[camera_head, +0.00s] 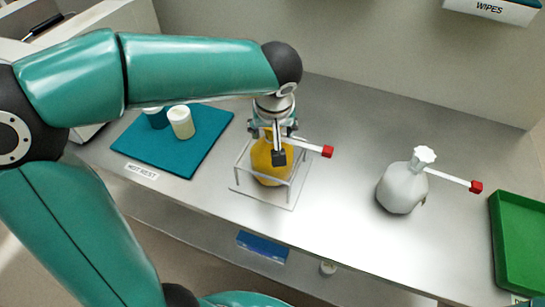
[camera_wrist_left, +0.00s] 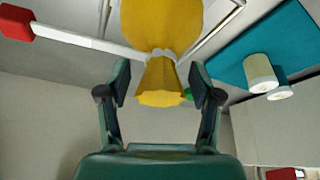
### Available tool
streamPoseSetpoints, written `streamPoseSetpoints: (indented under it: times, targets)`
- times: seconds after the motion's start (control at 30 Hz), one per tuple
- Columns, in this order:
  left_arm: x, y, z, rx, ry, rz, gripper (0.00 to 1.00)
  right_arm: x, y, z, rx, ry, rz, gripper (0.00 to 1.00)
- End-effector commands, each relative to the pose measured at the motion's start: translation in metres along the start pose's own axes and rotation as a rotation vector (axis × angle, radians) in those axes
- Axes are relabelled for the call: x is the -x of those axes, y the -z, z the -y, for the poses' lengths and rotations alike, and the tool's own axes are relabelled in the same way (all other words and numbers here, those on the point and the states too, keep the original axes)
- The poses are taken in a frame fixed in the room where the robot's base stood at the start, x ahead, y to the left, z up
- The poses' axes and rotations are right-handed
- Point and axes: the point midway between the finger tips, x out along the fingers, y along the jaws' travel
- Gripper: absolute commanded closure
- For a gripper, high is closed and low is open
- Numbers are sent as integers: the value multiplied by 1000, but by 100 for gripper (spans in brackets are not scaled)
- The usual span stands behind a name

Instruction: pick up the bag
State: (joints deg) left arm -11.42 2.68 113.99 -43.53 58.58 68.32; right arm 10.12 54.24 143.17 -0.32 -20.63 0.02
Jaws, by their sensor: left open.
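A yellow bag (camera_head: 268,162) stands in a clear-sided white frame holder (camera_head: 286,196) at mid-bench. A strip with a red end sticks out to the right from its neck. My left gripper (camera_head: 277,140) is directly over the bag, pointing down, and partly hides its top. In the left wrist view the gripper (camera_wrist_left: 160,84) is open, with one finger on each side of the yellow bag's gathered neck (camera_wrist_left: 162,78); gaps show on both sides. A white bag (camera_head: 402,188) with a tied top and its own red-ended strip stands farther right. My right gripper is not in view.
A teal mat (camera_head: 205,150) with two lidded jars, one at the front (camera_head: 181,122), lies left of the holder. A green tray (camera_head: 515,240) is at the right end. A wipes box (camera_head: 490,9) hangs on the back wall. Bench between the two bags is clear.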

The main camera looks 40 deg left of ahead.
Motion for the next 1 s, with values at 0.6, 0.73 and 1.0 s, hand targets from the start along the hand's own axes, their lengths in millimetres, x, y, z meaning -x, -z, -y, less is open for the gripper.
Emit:
streamPoseSetpoints:
  times: [0.6, 0.73, 1.0]
  targets:
    - [-7, 0, 1, 1, 0, 0, 86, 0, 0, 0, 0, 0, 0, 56]
    - [-7, 0, 1, 2, 0, 0, 100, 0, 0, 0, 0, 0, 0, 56]
    - [-6, 1, 0, 2, -2, -2, 100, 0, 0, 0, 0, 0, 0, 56]
